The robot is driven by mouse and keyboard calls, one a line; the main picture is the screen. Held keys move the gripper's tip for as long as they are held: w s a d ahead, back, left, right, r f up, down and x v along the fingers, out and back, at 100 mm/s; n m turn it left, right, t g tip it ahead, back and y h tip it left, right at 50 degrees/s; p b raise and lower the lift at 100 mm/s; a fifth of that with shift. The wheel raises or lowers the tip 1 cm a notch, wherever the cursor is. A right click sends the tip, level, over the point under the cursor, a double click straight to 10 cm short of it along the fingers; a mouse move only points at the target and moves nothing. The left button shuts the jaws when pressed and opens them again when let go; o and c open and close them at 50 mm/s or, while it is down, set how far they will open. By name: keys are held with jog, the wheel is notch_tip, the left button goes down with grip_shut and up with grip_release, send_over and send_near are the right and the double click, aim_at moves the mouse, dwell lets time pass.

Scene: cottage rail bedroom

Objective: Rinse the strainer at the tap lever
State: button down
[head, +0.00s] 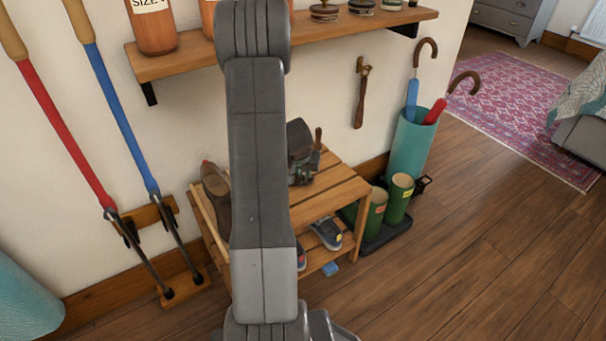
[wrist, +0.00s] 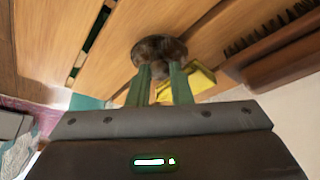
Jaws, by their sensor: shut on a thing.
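No strainer and no tap lever can be made out in either view. In the wrist view, my gripper (wrist: 160,80) has its two green fingers shut on a dark brown, rounded thing (wrist: 160,48) over a slatted wooden bench (wrist: 110,35). What this thing is cannot be told; its lower part is hidden by the fingers. A small yellow thing (wrist: 194,84) shows beside the right finger; whether it touches the finger is unclear. In the head view, my arm covers much of the bench (head: 345,190), and the fingers cannot be made out.
A brown item with dark bristles (wrist: 270,45) lies near the gripper in the wrist view. Green boots (head: 398,198) and an umbrella stand (head: 408,150) are right of the bench. Long-handled tools (head: 65,135) lean left. A wall shelf (head: 190,62) hangs above. Floor at right is clear.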

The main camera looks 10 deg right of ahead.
jog(key=shift+r, duration=0.1)
jog(key=c, duration=1.3)
grip_release()
jog(key=shift+r, duration=0.15)
jog(key=p+v, duration=0.3)
jog(key=v, duration=0.8)
jog(key=shift+s+a+r+p, duration=0.1)
jog(key=shift+s+r+p, duration=0.1)
jog(key=shift+r+p, duration=0.15)
